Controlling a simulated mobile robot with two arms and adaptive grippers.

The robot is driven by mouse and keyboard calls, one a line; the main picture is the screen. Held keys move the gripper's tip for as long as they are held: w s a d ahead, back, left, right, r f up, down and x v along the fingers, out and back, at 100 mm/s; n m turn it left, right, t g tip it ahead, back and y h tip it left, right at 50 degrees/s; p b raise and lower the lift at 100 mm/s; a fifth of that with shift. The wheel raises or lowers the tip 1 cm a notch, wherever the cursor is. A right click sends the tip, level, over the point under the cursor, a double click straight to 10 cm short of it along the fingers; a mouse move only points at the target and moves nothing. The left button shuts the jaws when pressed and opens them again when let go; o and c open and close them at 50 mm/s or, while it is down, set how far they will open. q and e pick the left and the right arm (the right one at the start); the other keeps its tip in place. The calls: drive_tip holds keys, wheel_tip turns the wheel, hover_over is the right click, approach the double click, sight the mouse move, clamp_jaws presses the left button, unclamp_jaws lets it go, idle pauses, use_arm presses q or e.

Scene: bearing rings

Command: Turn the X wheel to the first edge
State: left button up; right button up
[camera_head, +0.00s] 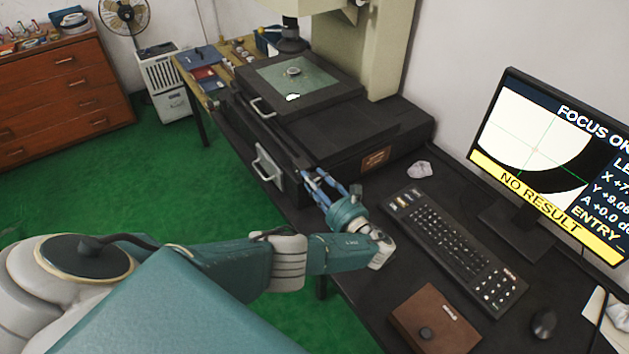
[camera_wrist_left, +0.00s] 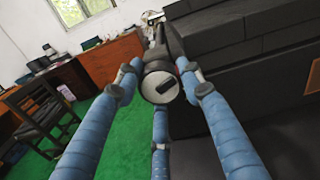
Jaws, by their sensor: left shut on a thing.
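The X wheel (camera_wrist_left: 160,85) is a dark round knob with a pale end face in the left wrist view. It sits between the blue fingers of my left gripper (camera_wrist_left: 160,78), which is shut on it. In the head view my left gripper (camera_head: 310,180) is at the front side of the dark measuring machine, and its fingers hide the wheel there. The monitor (camera_head: 545,150) shows a large white area with a dark curved edge at its lower right, a thin green crosshair and a yellow "NO RESULT" bar. A ring (camera_head: 293,71) lies on the glass stage (camera_head: 305,84).
Metal handles (camera_head: 267,165) stick out from the machine's left side. Green floor is open at left.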

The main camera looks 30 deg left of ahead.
use_arm(q)
drive_tip(key=shift+w+r+n, duration=0.1)
drive_tip(key=shift+r+n, duration=0.15)
drive_tip(key=shift+n, duration=0.05)
idle(0.4)
drive_tip(key=n+b, duration=0.1)
drive_tip(key=n, duration=0.3)
drive_tip(key=shift+a+f, duration=0.1)
drive_tip(key=n+b, duration=0.1)
drive_tip(key=n, duration=0.1)
drive_tip(key=shift+n, duration=0.4)
drive_tip(key=n+b, duration=0.2)
drive_tip(key=n, duration=0.1)
drive_tip(key=shift+f+n, duration=0.15)
drive_tip(key=shift+n, duration=0.15)
drive_tip(key=n+b, duration=0.1)
drive_tip(key=n, duration=0.1)
drive_tip(key=n+b, duration=0.2)
drive_tip(key=shift+s+n, duration=0.2)
drive_tip(key=shift+n, duration=0.1)
